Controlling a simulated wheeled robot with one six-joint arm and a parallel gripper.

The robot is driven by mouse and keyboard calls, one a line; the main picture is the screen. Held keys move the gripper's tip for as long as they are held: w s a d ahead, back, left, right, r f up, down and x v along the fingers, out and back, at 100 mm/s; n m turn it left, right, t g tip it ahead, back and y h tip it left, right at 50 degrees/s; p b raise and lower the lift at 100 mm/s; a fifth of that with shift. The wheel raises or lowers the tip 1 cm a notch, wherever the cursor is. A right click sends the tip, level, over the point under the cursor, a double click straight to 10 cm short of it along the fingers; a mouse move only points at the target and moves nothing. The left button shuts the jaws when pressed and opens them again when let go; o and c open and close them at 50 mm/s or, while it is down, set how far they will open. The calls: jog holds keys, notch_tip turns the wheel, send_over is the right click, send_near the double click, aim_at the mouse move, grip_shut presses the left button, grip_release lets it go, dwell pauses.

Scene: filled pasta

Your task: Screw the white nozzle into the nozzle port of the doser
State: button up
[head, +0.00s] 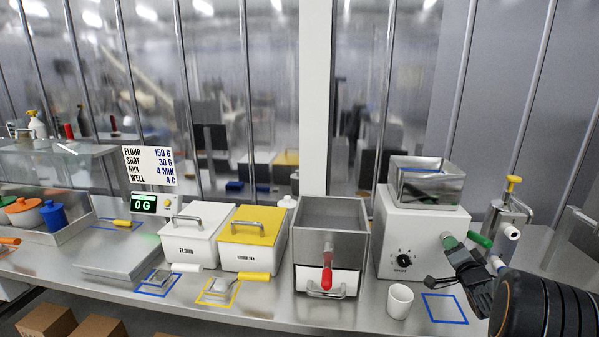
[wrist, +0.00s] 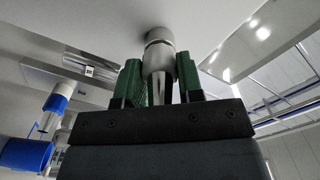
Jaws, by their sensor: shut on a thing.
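The white machine (head: 420,225) with a steel hopper and a dial appears to be the doser. My gripper (head: 464,243) is in front of its lower right side, with green fingers. In the wrist view, my gripper (wrist: 161,82) is shut on a tapered, pale grey part that looks like the white nozzle (wrist: 158,62). A pale round collar at its far end meets or nearly meets a flat pale surface. I cannot tell whether it is threaded in. In the head view, the fingers and arm largely hide the held part.
A white cup (head: 399,301) stands in front of the machine, left of a blue outlined square (head: 445,308). A steel dispenser with a yellow knob (head: 513,183) stands close on the right. A steel box with a red handle (head: 327,281) is on the left.

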jog(key=shift+m+p, duration=0.5)
jog(key=shift+m, duration=0.8)
jog(key=shift+r+m+p, duration=0.25)
jog(key=shift+m+p, duration=0.25)
jog(key=shift+p, duration=0.25)
jog(key=shift+r+m+p, duration=0.15)
jog(key=shift+m+p, duration=0.75)
jog(key=shift+p, duration=0.05)
jog(key=m+p, duration=0.2)
jog(key=m, duration=0.1)
jog(key=shift+m+p, duration=0.3)
jog(key=shift+m, duration=0.1)
jog(key=m, duration=0.1)
jog(key=m+p, duration=0.1)
jog(key=m, duration=0.1)
jog(key=shift+f, duration=0.25)
jog(key=shift+f+m+p, duration=0.2)
jog(key=shift+m+p, duration=0.25)
jog(key=shift+m, duration=0.45)
